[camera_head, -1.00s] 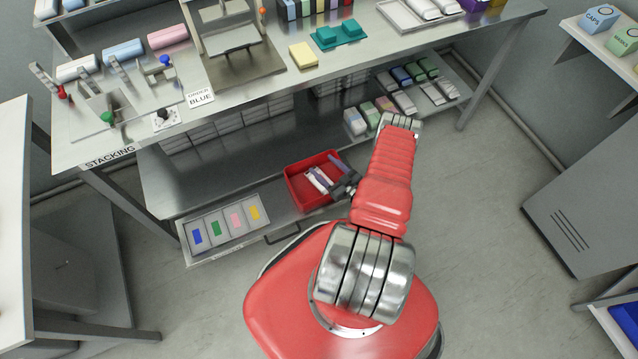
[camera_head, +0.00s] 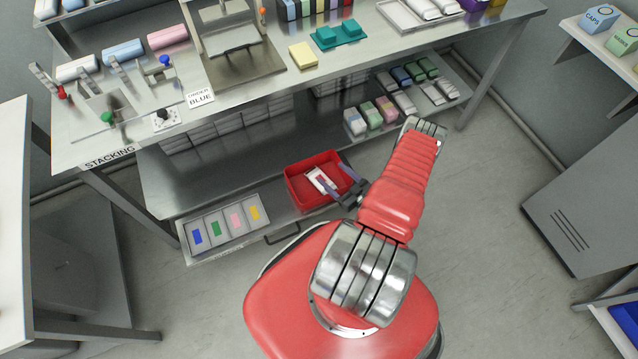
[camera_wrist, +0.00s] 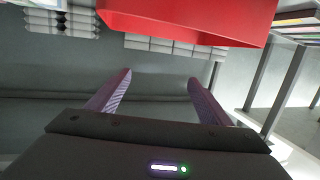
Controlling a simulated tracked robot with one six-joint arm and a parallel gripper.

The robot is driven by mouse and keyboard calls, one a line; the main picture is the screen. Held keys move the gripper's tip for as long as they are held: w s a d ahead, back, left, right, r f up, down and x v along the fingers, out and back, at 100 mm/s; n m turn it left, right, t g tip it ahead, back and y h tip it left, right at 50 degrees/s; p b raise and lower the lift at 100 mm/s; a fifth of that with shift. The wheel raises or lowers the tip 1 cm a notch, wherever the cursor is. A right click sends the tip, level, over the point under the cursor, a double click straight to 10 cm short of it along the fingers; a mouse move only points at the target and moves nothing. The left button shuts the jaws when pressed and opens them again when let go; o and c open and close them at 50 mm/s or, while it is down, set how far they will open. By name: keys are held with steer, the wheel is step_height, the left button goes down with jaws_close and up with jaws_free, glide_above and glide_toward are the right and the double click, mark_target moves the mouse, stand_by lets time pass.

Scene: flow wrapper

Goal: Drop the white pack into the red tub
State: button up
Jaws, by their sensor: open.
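The white pack (camera_head: 316,183) lies inside the red tub (camera_head: 292,181) on the lower shelf of the bench, in the head view. One of my finger pads partly overlaps the pack in that view. My gripper (camera_head: 336,178) is open at the tub's right side. In the wrist view my gripper (camera_wrist: 158,77) has its two purple-grey fingers wide apart with nothing between them. The tub's red wall (camera_wrist: 190,18) shows at the top of that view, beyond the fingertips. The pack is not visible there.
A tray with blue, green, pink and yellow cards (camera_head: 226,226) sits left of the tub. Coloured and white packs (camera_head: 372,115) stand on the lower shelf to the right. The bench top (camera_head: 262,92) overhangs the shelf. Open floor (camera_head: 490,230) lies to the right.

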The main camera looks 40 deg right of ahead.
steer(key=s+r, duration=0.1)
steer(key=s, duration=0.7)
steer(key=shift+a, duration=0.1)
stand_by(0.9)
